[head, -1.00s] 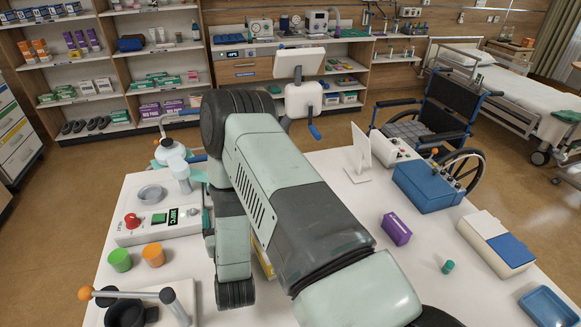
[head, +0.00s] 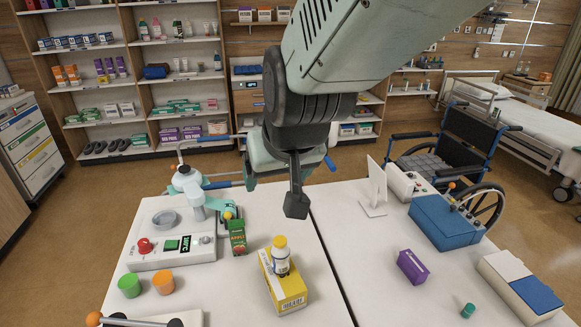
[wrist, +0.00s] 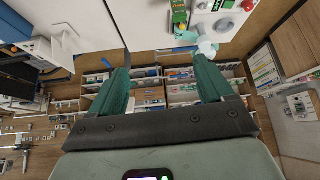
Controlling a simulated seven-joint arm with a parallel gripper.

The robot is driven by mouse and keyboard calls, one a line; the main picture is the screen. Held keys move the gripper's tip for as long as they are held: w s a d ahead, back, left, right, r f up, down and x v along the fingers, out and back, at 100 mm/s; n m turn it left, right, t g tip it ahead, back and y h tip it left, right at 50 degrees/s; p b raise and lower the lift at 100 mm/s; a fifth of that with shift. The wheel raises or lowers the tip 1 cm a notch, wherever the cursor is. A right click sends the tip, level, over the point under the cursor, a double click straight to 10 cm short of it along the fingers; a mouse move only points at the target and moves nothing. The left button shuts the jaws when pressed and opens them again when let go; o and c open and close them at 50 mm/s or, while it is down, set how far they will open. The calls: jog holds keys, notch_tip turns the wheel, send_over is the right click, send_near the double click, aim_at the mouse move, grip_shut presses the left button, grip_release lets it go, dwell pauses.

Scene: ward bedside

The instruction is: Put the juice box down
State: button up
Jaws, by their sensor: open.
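The juice box (head: 237,238), green with red on it, stands upright on the white table, just right of the control-panel device. It also shows in the wrist view (wrist: 179,16), near the top edge. My gripper (wrist: 160,68) shows its two teal fingers wide apart with nothing between them. It is clear of the juice box and points out toward the shelves.
A yellow box (head: 285,290) with a small bottle (head: 280,256) on top stands right of the juice box. The control-panel device (head: 172,250) is at left, with green (head: 129,285) and orange (head: 163,283) cups in front. A purple box (head: 412,266) lies farther right. A seam splits the table.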

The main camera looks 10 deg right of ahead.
jog(key=s+d+r, duration=0.2)
jog(key=s+r, duration=0.1)
jog(key=s, duration=0.4)
jog(key=s+d+r+m+g, duration=0.1)
jog(key=s+d+r, duration=0.1)
jog(key=s, duration=0.6)
jog(key=shift+r+h, duration=0.4)
jog(key=shift+r, duration=0.25)
